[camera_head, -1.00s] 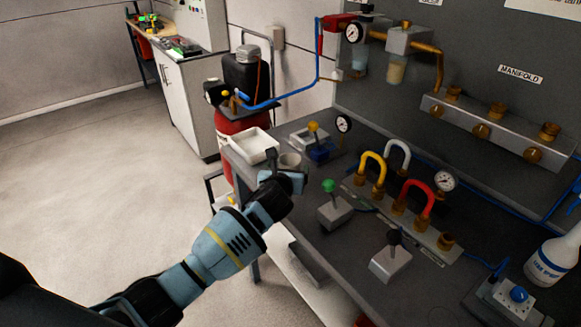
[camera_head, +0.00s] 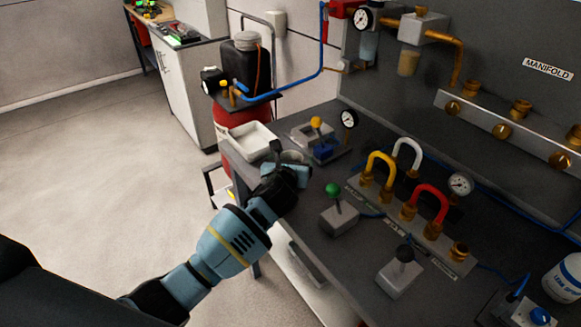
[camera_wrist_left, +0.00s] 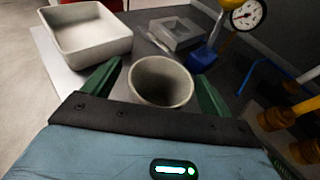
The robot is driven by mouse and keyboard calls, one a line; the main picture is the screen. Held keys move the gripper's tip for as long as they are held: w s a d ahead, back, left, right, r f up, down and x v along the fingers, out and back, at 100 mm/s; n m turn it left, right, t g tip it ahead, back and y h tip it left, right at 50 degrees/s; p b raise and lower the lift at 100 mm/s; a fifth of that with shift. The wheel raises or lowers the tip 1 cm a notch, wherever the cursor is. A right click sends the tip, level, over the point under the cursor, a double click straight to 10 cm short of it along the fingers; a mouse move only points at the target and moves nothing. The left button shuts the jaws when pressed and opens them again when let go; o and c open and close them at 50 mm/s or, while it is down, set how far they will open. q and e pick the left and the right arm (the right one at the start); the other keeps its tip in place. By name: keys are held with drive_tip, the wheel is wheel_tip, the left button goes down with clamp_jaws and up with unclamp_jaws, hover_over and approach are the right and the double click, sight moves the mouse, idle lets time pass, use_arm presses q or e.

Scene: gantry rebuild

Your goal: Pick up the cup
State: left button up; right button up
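The cup (camera_wrist_left: 161,82) is a small light-grey round cup, standing upright on the dark bench. In the left wrist view it sits between the two green fingers of my left gripper (camera_wrist_left: 156,88), with some room seen at the left finger; contact cannot be told. In the head view the cup (camera_head: 292,156) shows only as a rim behind my left gripper (camera_head: 287,168), which hides most of it. The left gripper is open around the cup. My right gripper is not in view.
A white tray (camera_wrist_left: 90,38) stands left of the cup, near the bench edge. A yellow-knobbed valve with a blue base (camera_head: 322,145) is to the right. A green-knobbed box (camera_head: 338,214) and coloured hoses on a brass-fitted block (camera_head: 405,205) stand nearer on the bench.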

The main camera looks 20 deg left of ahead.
use_arm(q)
drive_tip(key=shift+s+d, duration=0.1)
drive_tip(key=c, duration=1)
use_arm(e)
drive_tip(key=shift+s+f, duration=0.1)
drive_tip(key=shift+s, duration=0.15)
use_arm(q)
drive_tip(key=shift+r, duration=0.15)
drive_tip(key=shift+c, duration=0.2)
